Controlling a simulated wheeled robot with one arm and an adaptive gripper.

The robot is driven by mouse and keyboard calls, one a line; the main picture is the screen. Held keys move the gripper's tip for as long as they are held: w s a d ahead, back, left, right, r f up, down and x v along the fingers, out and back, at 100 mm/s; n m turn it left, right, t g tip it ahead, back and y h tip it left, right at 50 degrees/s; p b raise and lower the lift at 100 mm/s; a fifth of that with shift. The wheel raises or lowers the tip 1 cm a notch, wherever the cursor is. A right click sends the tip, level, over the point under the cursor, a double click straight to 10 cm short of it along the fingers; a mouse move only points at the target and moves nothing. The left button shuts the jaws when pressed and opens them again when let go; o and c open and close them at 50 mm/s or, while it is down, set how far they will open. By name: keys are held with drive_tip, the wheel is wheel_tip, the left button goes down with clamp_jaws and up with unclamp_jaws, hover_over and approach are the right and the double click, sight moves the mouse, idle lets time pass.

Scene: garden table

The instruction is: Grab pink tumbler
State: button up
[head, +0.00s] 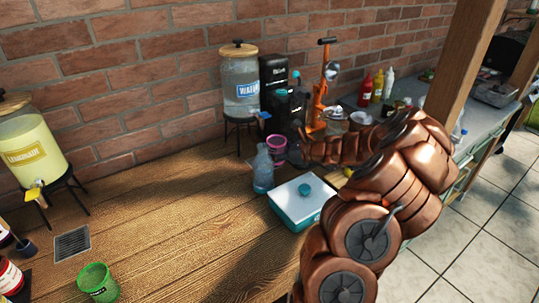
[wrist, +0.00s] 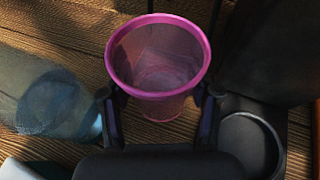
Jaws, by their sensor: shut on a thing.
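The pink tumbler (wrist: 158,104) stands upright between the two fingers of my gripper (wrist: 158,108) in the wrist view. The fingers touch it on both sides, and my gripper is shut on it. I can see down into the tumbler, and it looks empty. In the head view the pink tumbler (head: 277,147) shows beside a blue bottle, with my arm reaching in from the right. My gripper's fingertips are hard to make out there. I cannot tell whether the tumbler's base touches the table.
A black coffee machine (head: 275,83) is behind. A white-teal box (head: 297,203) sits in front. A water dispenser (head: 240,88) stands behind left.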

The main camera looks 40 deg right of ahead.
drive_tip(key=b+v, duration=0.1)
drive_tip(key=v, duration=0.8)
drive_tip(key=shift+r+b, duration=0.35)
drive_tip(key=shift+r, duration=0.05)
